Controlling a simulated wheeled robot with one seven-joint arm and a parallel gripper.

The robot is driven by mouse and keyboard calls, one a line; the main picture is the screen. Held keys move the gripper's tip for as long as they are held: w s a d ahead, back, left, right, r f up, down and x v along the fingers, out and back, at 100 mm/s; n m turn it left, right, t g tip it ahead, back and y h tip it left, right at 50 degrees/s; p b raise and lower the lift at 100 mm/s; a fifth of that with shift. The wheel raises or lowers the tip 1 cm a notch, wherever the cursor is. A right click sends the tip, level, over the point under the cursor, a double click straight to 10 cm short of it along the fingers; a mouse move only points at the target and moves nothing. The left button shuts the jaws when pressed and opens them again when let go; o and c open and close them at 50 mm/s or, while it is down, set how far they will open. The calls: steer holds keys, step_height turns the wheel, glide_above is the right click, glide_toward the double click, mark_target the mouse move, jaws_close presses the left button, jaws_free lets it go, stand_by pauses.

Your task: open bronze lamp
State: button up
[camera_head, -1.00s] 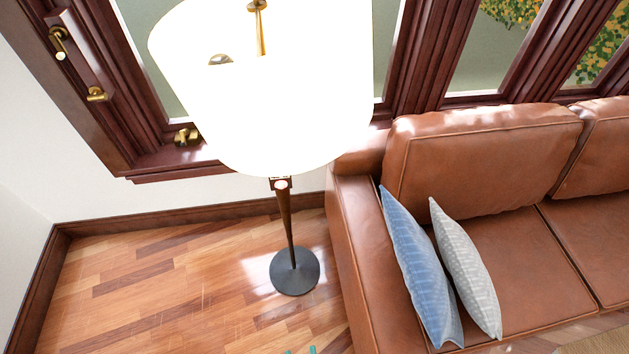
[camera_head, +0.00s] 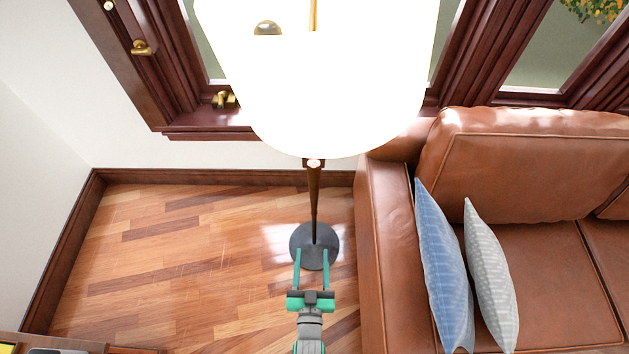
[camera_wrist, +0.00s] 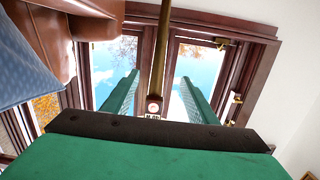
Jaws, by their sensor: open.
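The floor lamp (camera_head: 313,200) stands upright between the window wall and the sofa, with a slim bronze-brown pole, a dark round base and a large, glaring white shade (camera_head: 320,80). My gripper (camera_head: 313,252) is open and empty, its two green fingers pointing toward the lamp and overlapping its base in the head view. In the wrist view the lamp pole (camera_wrist: 160,55) rises between the two green fingers (camera_wrist: 160,95), with a small round light spot and a label-like patch low on it. Whether the fingers touch the pole, I cannot tell.
A brown leather sofa (camera_head: 540,160) with a blue cushion (camera_head: 443,270) and a grey cushion (camera_head: 491,275) stands close on the right. A wood-framed window (camera_head: 180,70) is behind. Wood floor (camera_head: 170,260) is free at left. A furniture edge with items (camera_head: 60,347) shows bottom left.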

steer(key=t, duration=0.1)
glide_toward(314, 186)
steer(key=w, duration=1.2)
steer(key=shift+w, duration=0.15)
steer(key=shift+d, duration=0.1)
jaws_close()
